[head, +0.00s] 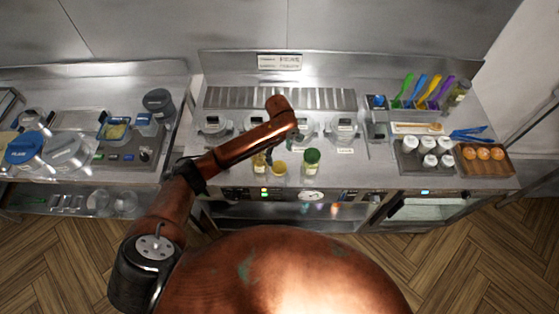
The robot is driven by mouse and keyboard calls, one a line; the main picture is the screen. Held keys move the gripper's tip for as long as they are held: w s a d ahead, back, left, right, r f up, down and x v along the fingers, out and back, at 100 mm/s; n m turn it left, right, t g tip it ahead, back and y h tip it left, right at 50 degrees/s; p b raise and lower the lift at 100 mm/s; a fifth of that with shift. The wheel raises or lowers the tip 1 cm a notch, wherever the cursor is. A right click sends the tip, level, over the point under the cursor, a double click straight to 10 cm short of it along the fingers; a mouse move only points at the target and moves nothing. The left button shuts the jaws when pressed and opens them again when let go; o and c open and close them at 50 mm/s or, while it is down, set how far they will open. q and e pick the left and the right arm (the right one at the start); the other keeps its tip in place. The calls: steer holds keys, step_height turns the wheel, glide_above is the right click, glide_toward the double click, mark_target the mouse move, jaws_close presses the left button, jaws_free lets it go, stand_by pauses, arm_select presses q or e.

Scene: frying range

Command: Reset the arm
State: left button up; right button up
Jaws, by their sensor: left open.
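My left arm comes in from the lower left and reaches over the front of the range counter (380,178). Its copper links bend above the counter's left part. Part of the gripper is hidden by the arm. My right gripper is not in view.
Jars with yellow (279,168) and green (312,156) lids stand near the arm. White bottles (430,160) and a wooden tray (484,170) are at right. Containers, including a blue-lidded one (24,147), fill the left counter. Floor (460,250) in front is clear.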

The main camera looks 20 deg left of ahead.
arm_select(q)
steer(key=shift+r, duration=1.35)
